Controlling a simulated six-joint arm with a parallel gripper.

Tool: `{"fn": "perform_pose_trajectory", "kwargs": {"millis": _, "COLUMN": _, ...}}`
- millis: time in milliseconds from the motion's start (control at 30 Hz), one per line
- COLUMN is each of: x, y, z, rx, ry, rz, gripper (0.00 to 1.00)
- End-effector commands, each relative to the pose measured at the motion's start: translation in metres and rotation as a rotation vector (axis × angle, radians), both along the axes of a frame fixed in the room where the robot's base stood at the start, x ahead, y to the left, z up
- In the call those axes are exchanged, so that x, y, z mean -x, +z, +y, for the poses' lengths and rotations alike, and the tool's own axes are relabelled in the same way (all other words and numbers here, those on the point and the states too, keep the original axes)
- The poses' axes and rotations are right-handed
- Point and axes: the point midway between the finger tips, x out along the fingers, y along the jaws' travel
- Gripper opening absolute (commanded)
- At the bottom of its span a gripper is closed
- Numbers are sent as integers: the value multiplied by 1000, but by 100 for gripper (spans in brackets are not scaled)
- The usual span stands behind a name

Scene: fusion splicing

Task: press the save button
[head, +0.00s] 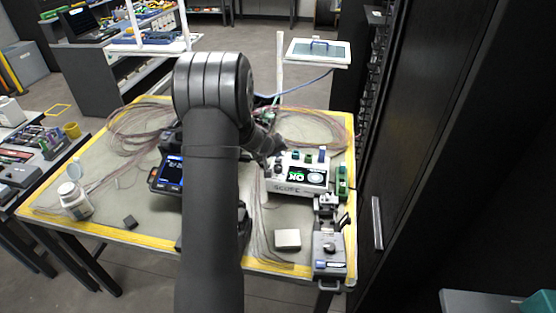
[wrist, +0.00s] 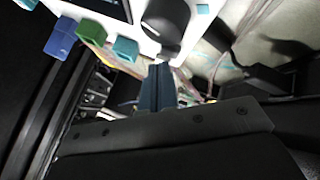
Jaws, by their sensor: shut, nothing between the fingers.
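The white scope (head: 298,188) stands at the right of the table, its screen (head: 306,175) showing a green "OK" and a round grey picture. Small dark round controls (head: 279,167) sit left of the screen; no save label can be read. My gripper (head: 277,151) is at the scope's back left corner, its tips hard to make out. In the wrist view the fingers (wrist: 164,70) are shut and empty, close to the scope's white body (wrist: 198,27) and a dark round part (wrist: 162,22). I cannot tell whether they touch.
Green (wrist: 92,36), blue (wrist: 60,38) and teal (wrist: 125,48) blocks stick out along the scope's edge. A dark device with a lit screen (head: 171,169), a white box (head: 287,239) and a grey device (head: 329,255) stand nearby. Coiled fibres lie behind.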

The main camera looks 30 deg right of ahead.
Motion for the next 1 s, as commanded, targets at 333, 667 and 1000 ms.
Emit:
{"fn": "perform_pose_trajectory", "kwargs": {"millis": 333, "x": 0, "y": -3, "z": 0, "rx": 0, "ry": 0, "rz": 0, "gripper": 0}}
{"fn": "perform_pose_trajectory", "kwargs": {"millis": 667, "x": 0, "y": -6, "z": 0, "rx": 0, "ry": 0, "rz": 1, "gripper": 0}}
{"fn": "perform_pose_trajectory", "kwargs": {"millis": 1000, "x": 1, "y": -10, "z": 1, "rx": 0, "ry": 0, "rz": 1, "gripper": 0}}
